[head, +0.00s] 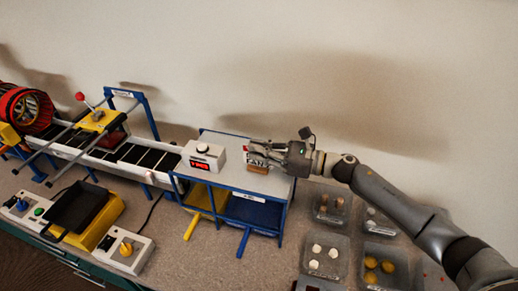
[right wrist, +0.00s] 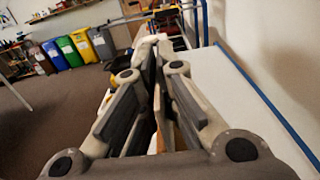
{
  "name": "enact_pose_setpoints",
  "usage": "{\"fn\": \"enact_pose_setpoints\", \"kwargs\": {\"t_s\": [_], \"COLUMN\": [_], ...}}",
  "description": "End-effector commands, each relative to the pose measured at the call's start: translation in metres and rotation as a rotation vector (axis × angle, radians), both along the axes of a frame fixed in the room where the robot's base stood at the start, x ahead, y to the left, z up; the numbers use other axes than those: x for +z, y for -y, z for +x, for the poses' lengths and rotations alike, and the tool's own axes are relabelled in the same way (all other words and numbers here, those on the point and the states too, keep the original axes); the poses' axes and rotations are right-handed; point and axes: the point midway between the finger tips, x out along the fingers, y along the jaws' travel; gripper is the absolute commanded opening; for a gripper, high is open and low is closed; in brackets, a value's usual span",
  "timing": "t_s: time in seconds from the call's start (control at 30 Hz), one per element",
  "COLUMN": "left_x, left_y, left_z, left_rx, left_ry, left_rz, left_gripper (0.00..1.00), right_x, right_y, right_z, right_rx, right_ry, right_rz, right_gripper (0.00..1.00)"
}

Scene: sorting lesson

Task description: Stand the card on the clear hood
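A small white card (head: 257,161) with dark lettering and a brown wooden foot (head: 258,169) is upright over the pale top of the blue-framed stand. My right gripper (head: 259,149) reaches in from the right and is shut on the card's upper part. In the right wrist view the two fingers (right wrist: 152,58) are close together, and they hide most of the card. I cannot tell whether the foot touches the surface. The flat top (head: 232,178) of the blue-framed stand appears to be the hood; its clearness is hard to judge. My left gripper is not in view.
A white box (head: 203,156) with a red display stands left of the card on the same top. A conveyor (head: 128,153) runs left of the stand. Clear trays (head: 325,255) with small items lie at the right. The top's front strip is free.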

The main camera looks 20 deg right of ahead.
Motion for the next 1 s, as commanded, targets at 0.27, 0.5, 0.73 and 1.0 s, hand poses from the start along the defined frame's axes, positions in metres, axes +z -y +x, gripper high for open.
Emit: {"fn": "enact_pose_setpoints", "kwargs": {"t_s": [0.27,0.5,0.73,1.0], "left_x": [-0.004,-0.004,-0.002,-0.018], "left_y": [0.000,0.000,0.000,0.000], "left_z": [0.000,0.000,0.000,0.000], "left_rx": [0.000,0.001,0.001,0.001], "left_ry": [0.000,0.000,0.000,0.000], "left_rz": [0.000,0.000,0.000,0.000], "left_gripper": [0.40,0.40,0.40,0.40], "right_x": [-0.002,-0.002,-0.001,-0.007], "right_y": [0.000,0.000,0.000,0.031], "right_z": [0.000,0.000,0.000,-0.021], "right_rx": [0.000,0.000,0.000,-0.002], "right_ry": [0.000,-0.001,-0.001,-0.003], "right_rz": [0.000,-0.001,-0.001,-0.005], "right_gripper": [0.11,0.27,0.27,0.27]}}
